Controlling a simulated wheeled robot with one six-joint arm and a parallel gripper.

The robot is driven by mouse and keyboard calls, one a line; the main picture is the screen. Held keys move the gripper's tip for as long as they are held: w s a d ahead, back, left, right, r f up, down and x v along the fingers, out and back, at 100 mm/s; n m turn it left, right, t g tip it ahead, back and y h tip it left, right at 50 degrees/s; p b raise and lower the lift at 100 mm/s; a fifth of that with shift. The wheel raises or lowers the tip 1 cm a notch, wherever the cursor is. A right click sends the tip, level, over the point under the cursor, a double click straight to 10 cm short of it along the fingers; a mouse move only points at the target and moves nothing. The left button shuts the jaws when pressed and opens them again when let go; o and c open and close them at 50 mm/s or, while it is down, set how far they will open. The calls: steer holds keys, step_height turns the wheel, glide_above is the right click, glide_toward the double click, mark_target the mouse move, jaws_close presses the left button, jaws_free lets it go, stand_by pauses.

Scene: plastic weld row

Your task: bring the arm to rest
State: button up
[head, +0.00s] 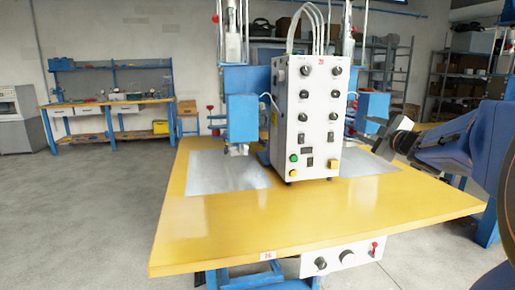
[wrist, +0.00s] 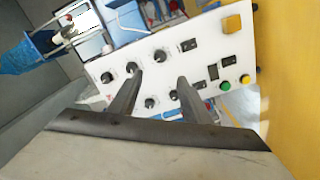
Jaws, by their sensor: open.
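My gripper (head: 377,133) is at the right in the head view, at the end of my blue arm. It is beside the right side of a white control box (head: 308,118) and above the yellow table (head: 235,225). In the wrist view my gripper (wrist: 158,85) shows two dark fingers set apart, with nothing held between them. Behind them is the control box (wrist: 205,58), with its black knobs and its green and yellow buttons, tilted in the picture. Whether the arm is moving cannot be told.
Blue welding heads (head: 242,118) stand beside the control box, over a grey metal plate (head: 215,172). A panel with knobs (head: 345,257) hangs under the table's front edge. A workbench (head: 110,104) is far left. The grey floor (head: 85,215) at the left is clear.

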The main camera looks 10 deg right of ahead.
steer(key=s+a+f+m+g, duration=0.4)
steer(key=s+a+f, duration=0.3)
steer(key=s+f, duration=0.2)
steer(key=s+a+f+m+g, duration=0.4)
steer(key=s+a+f, duration=0.4)
steer(key=s, duration=0.6)
steer(key=s+a+f+m+g, duration=0.4)
steer(key=s+a+f, duration=0.3)
steer(key=s+f, duration=0.4)
steer(key=shift+s+a+f+g+h, duration=0.3)
steer(key=shift+s+a+f+g, duration=0.1)
steer(key=shift+g, duration=0.2)
steer(key=shift+w+r, duration=0.1)
steer(key=shift+c, duration=0.6)
